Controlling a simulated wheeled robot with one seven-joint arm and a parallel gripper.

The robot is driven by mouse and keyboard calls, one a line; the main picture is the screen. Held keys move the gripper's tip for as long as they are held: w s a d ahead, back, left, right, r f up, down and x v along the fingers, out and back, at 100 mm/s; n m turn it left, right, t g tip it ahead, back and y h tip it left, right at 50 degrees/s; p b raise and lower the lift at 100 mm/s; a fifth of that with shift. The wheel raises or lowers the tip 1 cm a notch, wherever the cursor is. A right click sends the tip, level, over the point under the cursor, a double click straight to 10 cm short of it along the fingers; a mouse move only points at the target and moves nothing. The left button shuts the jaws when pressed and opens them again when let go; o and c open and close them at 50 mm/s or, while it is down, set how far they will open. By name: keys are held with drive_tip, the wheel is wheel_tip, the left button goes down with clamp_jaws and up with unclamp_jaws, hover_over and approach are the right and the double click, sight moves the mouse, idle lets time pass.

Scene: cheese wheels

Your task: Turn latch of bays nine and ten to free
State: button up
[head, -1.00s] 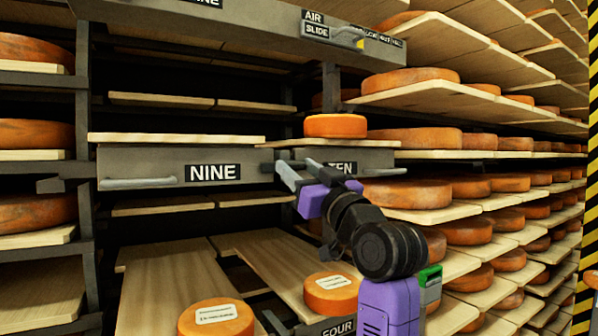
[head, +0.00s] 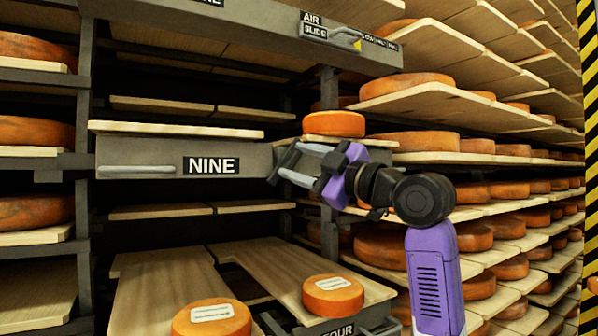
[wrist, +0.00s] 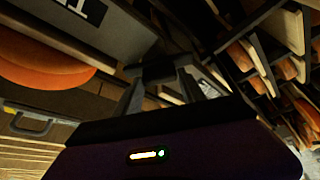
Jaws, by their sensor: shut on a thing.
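The grey front of bay nine (head: 250,158) has a NINE label and a pull handle. The dark latch (head: 284,163) sits at its right end, between bays nine and ten, and is tilted, upper end to the right. My gripper (head: 290,163) comes from the right with its fingers at the latch, shut on it. The wrist view shows the two fingers (wrist: 160,84) closed against the dark latch block (wrist: 153,69). My gripper and arm hide the TEN label and most of the front of bay ten.
An orange cheese wheel (head: 333,123) rests on the board above bay ten. The AIR SLIDE lever (head: 345,40) is on the beam above. Below, two labelled cheeses (head: 333,295) lie on pulled-out boards. Cheese-laden shelves (head: 440,104) crowd the right side.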

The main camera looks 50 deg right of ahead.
drive_tip(key=n+g, duration=0.1)
drive_tip(key=n, duration=0.3)
drive_tip(key=shift+r+y+b, duration=0.1)
drive_tip(key=shift+y+b, duration=0.3)
drive_tip(key=shift+n+g+y, duration=0.3)
drive_tip(key=shift+n+g, duration=0.6)
drive_tip(key=shift+n, duration=0.9)
drive_tip(key=o, duration=1.4)
drive_tip(key=shift+a, duration=0.1)
drive_tip(key=shift+c, duration=0.2)
drive_tip(key=shift+s, duration=0.4)
drive_tip(key=s+d+b, duration=0.1)
drive_tip(key=s+b, duration=0.1)
drive_tip(key=s, duration=0.5)
